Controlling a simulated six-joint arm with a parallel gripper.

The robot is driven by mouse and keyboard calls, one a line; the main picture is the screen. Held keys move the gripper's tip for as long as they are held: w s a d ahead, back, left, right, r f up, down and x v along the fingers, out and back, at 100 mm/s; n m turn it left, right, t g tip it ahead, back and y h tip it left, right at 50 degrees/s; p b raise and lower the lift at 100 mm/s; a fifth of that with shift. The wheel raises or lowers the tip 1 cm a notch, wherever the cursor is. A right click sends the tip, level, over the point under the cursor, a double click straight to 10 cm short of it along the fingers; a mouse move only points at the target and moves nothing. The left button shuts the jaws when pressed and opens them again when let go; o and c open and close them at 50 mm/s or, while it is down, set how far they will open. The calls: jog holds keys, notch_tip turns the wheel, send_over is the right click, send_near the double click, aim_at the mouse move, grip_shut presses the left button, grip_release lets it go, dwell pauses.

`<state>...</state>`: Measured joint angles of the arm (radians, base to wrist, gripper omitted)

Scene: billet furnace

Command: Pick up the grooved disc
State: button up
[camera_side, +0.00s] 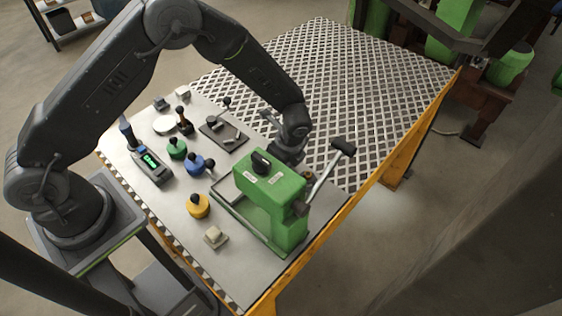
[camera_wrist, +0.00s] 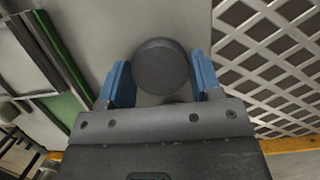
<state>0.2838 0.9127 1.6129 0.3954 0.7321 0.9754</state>
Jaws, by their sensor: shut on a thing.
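The disc (camera_wrist: 161,65) shows in the wrist view as a dark grey round piece with a smooth face. No groove can be made out on it from here. My gripper (camera_wrist: 160,78) has its two blue fingers shut on the disc, one at each side. In the side view my gripper (camera_side: 287,154) is low over the table, just behind the green machine (camera_side: 270,185). Its fingers and the disc are largely hidden there. Whether the disc touches the table cannot be told.
The green machine with a black knob and a hammer-like lever (camera_side: 330,168) stands close to my gripper. Green, blue and yellow knobbed pieces (camera_side: 198,206), a grey tray (camera_side: 224,133) and a green-lit meter (camera_side: 151,165) stand left. The patterned metal tabletop (camera_side: 350,90) behind is clear.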

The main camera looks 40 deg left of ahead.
jog(key=shift+r, duration=0.15)
notch_tip(320, 180, up, 4)
jog(key=shift+w+r, duration=0.1)
jog(key=shift+r, duration=0.05)
jog(key=s+a+r+n+g+h, duration=0.1)
jog(key=s+a+r+n+h, duration=0.25)
jog(key=a+n, duration=0.9)
jog(key=s+a+r+n+g+h, duration=0.1)
jog(key=s+a+r+n+h, duration=0.2)
jog(key=a+n, duration=0.95)
jog(key=n+t, duration=0.2)
jog(key=n, duration=1)
send_over(229, 136)
jog(key=f, duration=0.4)
jog(key=a+f, duration=0.1)
jog(key=f, duration=0.1)
jog(key=shift+s, duration=0.1)
jog(key=shift+f, duration=2)
